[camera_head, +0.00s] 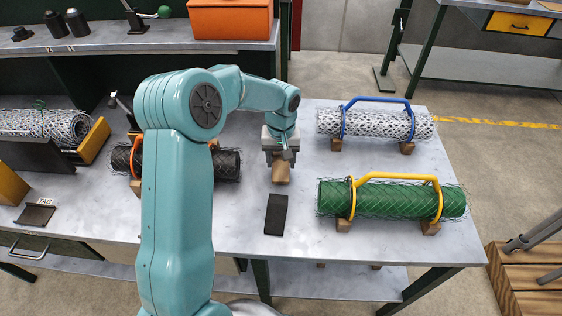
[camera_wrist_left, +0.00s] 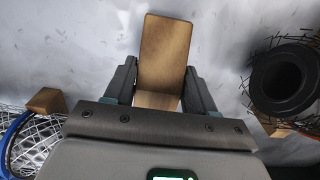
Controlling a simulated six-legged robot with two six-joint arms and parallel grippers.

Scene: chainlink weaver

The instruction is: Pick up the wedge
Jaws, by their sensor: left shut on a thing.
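A brown wooden wedge (camera_head: 281,173) shows below my left gripper (camera_head: 280,160) in the head view. In the left wrist view the wedge (camera_wrist_left: 164,55) stands between the two dark fingers of my left gripper (camera_wrist_left: 160,85). The fingers are shut on it, and its far part sticks out past their tips. I cannot tell whether the wedge touches the table. My right gripper is in neither view.
The green mesh roll (camera_head: 390,199) with a yellow handle and the white mesh roll (camera_head: 375,124) with a blue handle rest on wooden blocks at the right. A black mesh roll (camera_head: 226,165) is just left of the gripper. A dark flat block (camera_head: 276,214) lies in front on the grey table (camera_head: 330,255).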

